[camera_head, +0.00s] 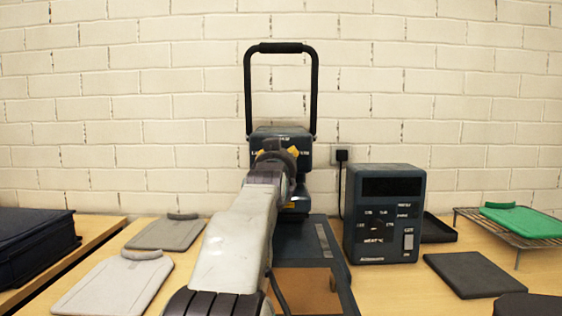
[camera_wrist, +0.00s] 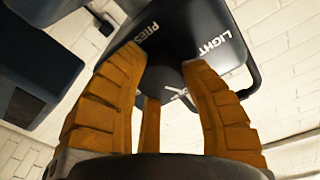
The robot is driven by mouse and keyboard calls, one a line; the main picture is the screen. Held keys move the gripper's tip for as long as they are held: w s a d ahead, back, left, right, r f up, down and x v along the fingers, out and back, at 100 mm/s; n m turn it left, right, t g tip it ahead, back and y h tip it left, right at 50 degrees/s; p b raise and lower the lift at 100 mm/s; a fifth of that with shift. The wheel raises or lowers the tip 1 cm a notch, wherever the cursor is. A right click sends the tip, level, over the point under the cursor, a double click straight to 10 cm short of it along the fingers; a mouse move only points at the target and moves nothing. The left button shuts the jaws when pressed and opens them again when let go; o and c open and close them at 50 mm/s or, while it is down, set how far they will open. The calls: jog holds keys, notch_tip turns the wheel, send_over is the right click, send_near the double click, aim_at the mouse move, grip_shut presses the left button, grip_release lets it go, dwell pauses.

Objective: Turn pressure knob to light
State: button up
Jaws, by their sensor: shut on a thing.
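The heat press (camera_head: 320,150) stands at the back of the table, its black loop handle (camera_head: 281,48) upright. In the wrist view, its dark front panel (camera_wrist: 185,30) carries the words "PRESS", partly covered, and "LIGHT". The dark pressure knob (camera_wrist: 166,78) shows between my orange fingers, with pale marks below it. My gripper (camera_wrist: 168,68) is shut on the knob, with fingers on both sides. In the head view, my gripper (camera_head: 279,153) is at the press front and my arm hides the knob. The knob's setting cannot be read.
A control box (camera_head: 387,250) stands right of the press. Grey pads (camera_head: 110,285) lie at left near a dark case (camera_head: 35,245). A dark pad (camera_head: 470,274) and a rack (camera_head: 500,228) with a green pad (camera_head: 525,221) are at right.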

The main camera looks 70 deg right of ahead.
jog(key=shift+w, duration=0.1)
jog(key=o, duration=1.2)
jog(key=v, duration=1.2)
